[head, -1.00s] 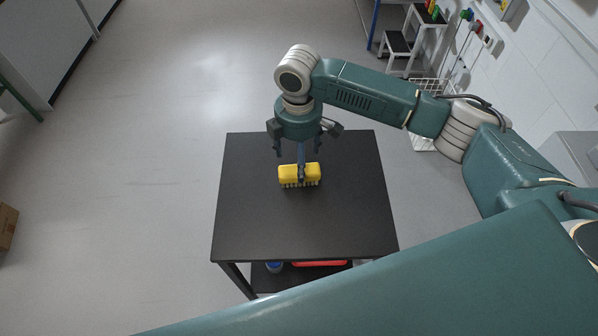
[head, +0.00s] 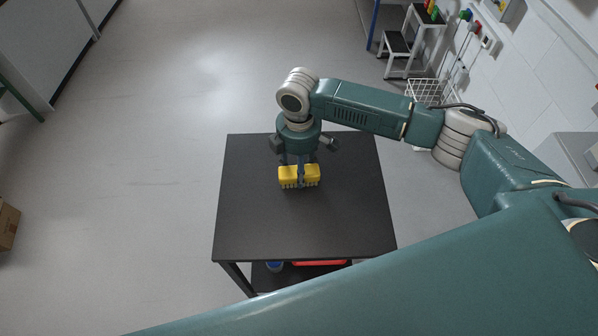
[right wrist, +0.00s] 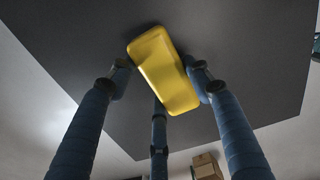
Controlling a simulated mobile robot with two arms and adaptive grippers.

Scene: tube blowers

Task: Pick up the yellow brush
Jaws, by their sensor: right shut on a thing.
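The yellow brush (head: 288,177) sits at the middle of the black table, bristles down in the head view. My right gripper (head: 301,173) comes down over it from above, its blue fingers around the brush. In the right wrist view the brush (right wrist: 163,70) shows as a smooth yellow block held between the fingers of my right gripper (right wrist: 165,85), one on each side and one at the near edge. The gripper is shut on it. I cannot tell whether the bristles touch the tabletop. My left gripper is not in view.
The black table (head: 300,232) is otherwise bare on top. A red item (head: 320,263) and a blue item (head: 274,266) lie on its lower shelf. A white wire basket (head: 428,92) and a step stool (head: 404,45) stand at the right. A cardboard box (head: 8,224) is on the left floor.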

